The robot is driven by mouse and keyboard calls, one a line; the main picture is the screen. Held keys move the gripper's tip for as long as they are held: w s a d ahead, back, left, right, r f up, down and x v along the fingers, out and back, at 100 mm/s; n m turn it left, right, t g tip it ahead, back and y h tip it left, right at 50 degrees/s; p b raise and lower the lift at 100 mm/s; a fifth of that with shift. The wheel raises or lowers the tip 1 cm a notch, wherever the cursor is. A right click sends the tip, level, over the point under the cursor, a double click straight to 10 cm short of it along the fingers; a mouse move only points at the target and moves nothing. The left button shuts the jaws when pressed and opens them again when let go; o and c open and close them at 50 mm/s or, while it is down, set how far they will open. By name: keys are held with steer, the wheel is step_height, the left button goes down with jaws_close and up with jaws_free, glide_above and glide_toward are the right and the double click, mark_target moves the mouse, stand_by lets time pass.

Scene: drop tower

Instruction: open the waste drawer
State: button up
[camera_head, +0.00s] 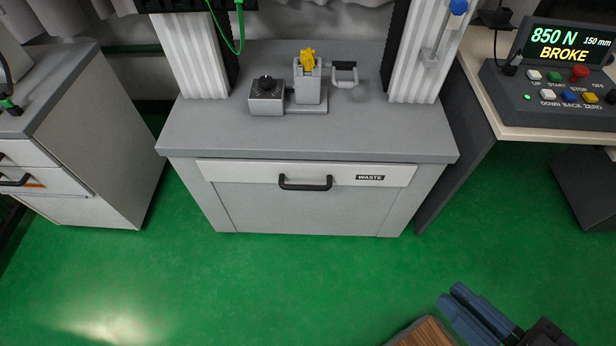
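The waste drawer (235,173) is the light front panel under the grey worktop of the middle cabinet. It bears a dark "WASTE" label (370,177) at its right and a black bar handle (305,184) near its middle. The drawer front looks flush with the cabinet, so it is shut. My gripper (452,296), with blue fingers, is at the bottom right, low in the picture and well apart from the handle. Nothing shows between its fingers, and their gap is too unclear to tell whether it is open or shut.
A fixture with a yellow piece (308,60) and a knob box (266,97) stand on the worktop (200,130). A control panel (560,95) reading "BROKE" is at right. A drawer cabinet (105,150) stands left. Green floor (270,280) is clear before the drawer.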

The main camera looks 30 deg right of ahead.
steer(key=o, duration=0.5)
steer(key=w+f+m+b, duration=0.1)
steer(key=w+f, duration=0.1)
steer(key=f, duration=0.2)
steer(key=w+f+m, duration=0.2)
steer(key=f, duration=0.2)
steer(key=w+d+f+m+b, duration=0.1)
steer(key=w+f+m, duration=0.1)
steer(key=f, duration=0.3)
steer(key=shift+w+t+h+b, duration=0.2)
steer(key=shift+t+h+b, duration=0.1)
steer(key=shift+o, duration=0.2)
steer(key=m+h+b, duration=0.2)
steer(key=m+b, duration=0.4)
steer(key=m, duration=1)
glide_toward(308, 190)
steer(key=w, duration=0.3)
steer(key=shift+f+b+x, duration=0.15)
steer(key=shift+b+x, duration=0.25)
steer(key=shift+x, duration=1.65)
steer(key=shift+f+b+x, duration=0.2)
steer(key=shift+b+x, duration=0.15)
steer(key=shift+x, duration=1.65)
steer(key=shift+s+d, duration=0.1)
steer(key=shift+d, duration=0.05)
steer(key=shift+c, duration=0.2)
jaws_close()
